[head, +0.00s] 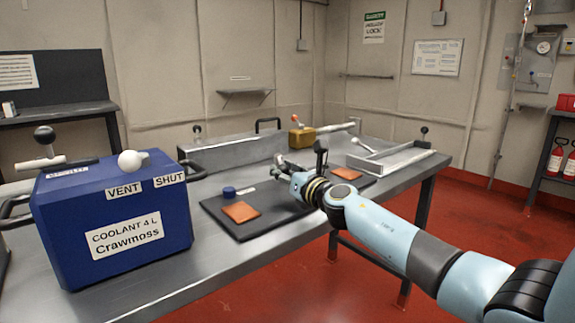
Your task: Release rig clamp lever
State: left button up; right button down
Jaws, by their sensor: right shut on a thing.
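My right gripper (281,163) reaches over the grey metal table from the right. Its fingers point left, above the back edge of a dark mat. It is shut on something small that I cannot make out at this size. A dark upright lever with a black top (320,147) stands just behind my right wrist. Its foot is hidden by my arm, and I cannot tell whether it is the rig clamp lever. My left gripper is out of view.
A blue coolant box (110,262) with knobbed levers stands at the front left. The dark mat (262,226) carries orange pads (241,212) and a blue cap (229,191). A long grey metal block (225,152), a yellow block (303,137) and a metal frame (392,160) stand behind.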

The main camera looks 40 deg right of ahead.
jog(key=h, duration=0.1)
jog(key=w+a+m+h+p, duration=0.1)
jog(key=a+m+h+p, duration=0.1)
jog(key=shift+w+a+r, duration=0.2)
jog(key=shift+r, duration=0.1)
jog(key=shift+w+a+f+m+g+h, duration=0.1)
jog(key=shift+a+m+g+h, duration=0.1)
jog(key=shift+m+h, duration=0.15)
jog(key=shift+w+a+m+g+h, duration=0.1)
jog(key=shift+m+g+h, duration=0.15)
jog(key=shift+h, duration=0.2)
jog(key=shift+w+a+m+h, duration=0.15)
jog(key=shift+w+m+h, duration=0.1)
jog(key=shift+m+h, duration=0.25)
jog(key=shift+w+a+f+m+g+h+b, duration=0.1)
jog(key=shift+w+a+m+g+h+b, duration=0.2)
jog(key=shift+h, duration=0.25)
jog(key=shift+w+a+f+m+g+h+b, duration=0.1)
jog(key=shift+w+m+g+h+b, duration=0.1)
jog(key=shift+m+g+h+b, duration=0.25)
jog(key=shift+w+a+m+g+h+b, duration=0.3)
jog(key=shift+w+m+g+h+b, duration=0.25)
jog(key=shift+h+b, duration=0.5)
jog(key=shift+w+r+m+g+h, duration=0.25)
jog(key=shift+m+h, duration=0.15)
jog(key=shift+h, duration=0.15)
